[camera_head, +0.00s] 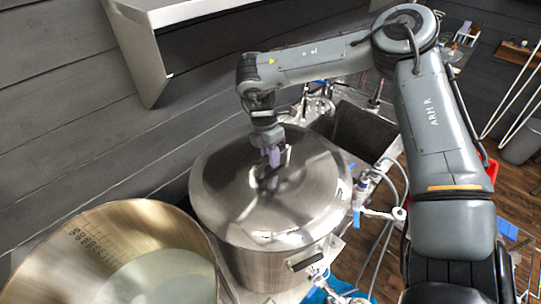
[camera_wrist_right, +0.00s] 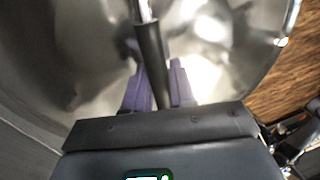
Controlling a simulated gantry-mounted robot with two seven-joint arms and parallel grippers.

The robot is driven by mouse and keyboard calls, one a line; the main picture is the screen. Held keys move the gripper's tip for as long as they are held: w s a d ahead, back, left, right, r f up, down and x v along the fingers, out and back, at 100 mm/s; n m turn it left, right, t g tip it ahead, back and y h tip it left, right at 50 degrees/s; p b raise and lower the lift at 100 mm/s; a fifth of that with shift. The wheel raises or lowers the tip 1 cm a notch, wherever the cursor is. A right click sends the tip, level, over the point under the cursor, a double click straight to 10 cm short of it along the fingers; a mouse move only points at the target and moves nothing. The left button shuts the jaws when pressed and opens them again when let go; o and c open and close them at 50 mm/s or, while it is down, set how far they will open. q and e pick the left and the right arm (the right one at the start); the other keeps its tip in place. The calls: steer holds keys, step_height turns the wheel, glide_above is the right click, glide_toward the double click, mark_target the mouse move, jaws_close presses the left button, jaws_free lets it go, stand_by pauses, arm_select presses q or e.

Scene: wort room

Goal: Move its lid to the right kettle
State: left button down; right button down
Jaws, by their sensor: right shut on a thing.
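The shiny steel lid (camera_head: 310,205) lies over the top of the right kettle (camera_head: 265,270), covering its opening; I cannot tell whether it sits fully on the rim. My right gripper (camera_head: 274,157) points down at the middle of the lid, its purple fingers shut on the lid's handle. In the right wrist view, the dark bar handle (camera_wrist_right: 150,50) runs between the purple fingers (camera_wrist_right: 158,82), with the lid's surface (camera_wrist_right: 85,50) behind. The left kettle (camera_head: 85,235) is open at the lower left, with pale liquid inside. My left gripper is not in view.
A steel hood (camera_head: 148,50) juts from the dark plank wall at the upper left. A dark sink (camera_head: 360,130) stands behind the right kettle. Hoses and fittings (camera_head: 375,190) crowd its right side. Wooden floor (camera_head: 520,180) shows at the right.

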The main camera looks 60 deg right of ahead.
steer(key=shift+r, duration=0.1)
steer(key=c, duration=1)
jaws_free()
steer(key=shift+w, duration=0.1)
steer(key=shift+o, duration=0.8)
step_height(320, 180, up, 11)
steer(key=w, duration=0.2)
steer(key=shift+d+f+b, duration=0.2)
steer(key=shift+d+b, duration=0.1)
steer(key=shift+d, duration=0.05)
